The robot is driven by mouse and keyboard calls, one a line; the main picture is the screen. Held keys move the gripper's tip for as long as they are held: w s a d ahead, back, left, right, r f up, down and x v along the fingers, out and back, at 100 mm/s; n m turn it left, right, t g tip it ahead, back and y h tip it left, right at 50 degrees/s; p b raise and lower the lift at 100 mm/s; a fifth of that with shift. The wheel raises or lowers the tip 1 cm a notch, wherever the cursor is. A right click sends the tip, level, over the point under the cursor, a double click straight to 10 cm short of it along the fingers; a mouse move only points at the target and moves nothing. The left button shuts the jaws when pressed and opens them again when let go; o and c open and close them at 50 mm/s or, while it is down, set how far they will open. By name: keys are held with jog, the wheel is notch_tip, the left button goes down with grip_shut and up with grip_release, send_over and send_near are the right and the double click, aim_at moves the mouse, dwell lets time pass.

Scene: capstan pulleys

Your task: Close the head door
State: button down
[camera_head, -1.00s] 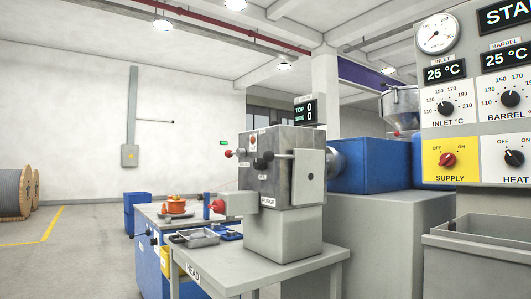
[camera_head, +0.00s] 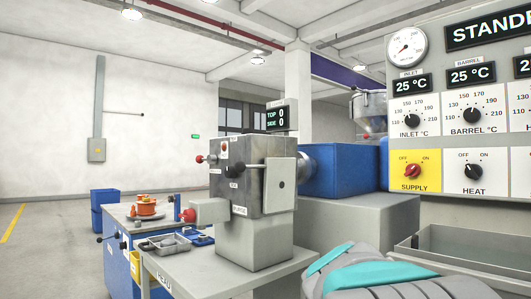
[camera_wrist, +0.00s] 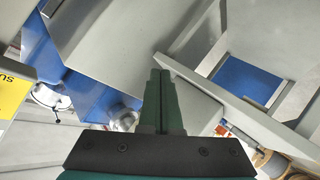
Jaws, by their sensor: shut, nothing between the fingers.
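The grey machine head (camera_head: 250,185) stands on a pedestal at the end of the head table (camera_head: 215,270) in the head view. A pale plate (camera_head: 281,190) with a small dark hole, which looks like the head door, is at the head's right side. A bar with a black knob (camera_head: 237,169) runs left from it. I cannot tell how far the door stands open. My gripper (camera_wrist: 161,75) is shut and empty in the wrist view, apart from the head. In the head view only my arm shows at lower right.
The blue barrel housing (camera_head: 343,170) stands behind the head. The control panel (camera_head: 460,130) and a grey open bin (camera_head: 465,250) are at right. Shallow trays (camera_head: 170,244) lie left of the head. The floor at far left is clear.

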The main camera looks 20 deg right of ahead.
jog(key=w+d+r+n+t+y+p, duration=0.25)
jog(key=r+n, duration=0.25)
jog(key=r, duration=0.5)
jog(key=w+d+r+n+t+y+p, duration=0.1)
jog(key=w+d+r+n+t+y, duration=0.2)
jog(key=r, duration=0.7)
jog(key=w+d+r+n+t+y+p, duration=0.1)
jog(key=w+r+n+t+p, duration=0.1)
jog(key=r+n+t, duration=0.55)
jog(key=s+a+f+n+g+y+p, duration=0.1)
jog(key=s+a+n+g+y+p, duration=0.15)
jog(key=n+g+y, duration=0.4)
jog(key=shift+m+y, duration=0.3)
jog(key=shift+y, duration=0.1)
jog(key=x, duration=1.4)
jog(key=shift+w+a+f+p, duration=0.1)
jog(key=shift+w+f+p, duration=0.05)
jog(key=shift+w+p, duration=0.2)
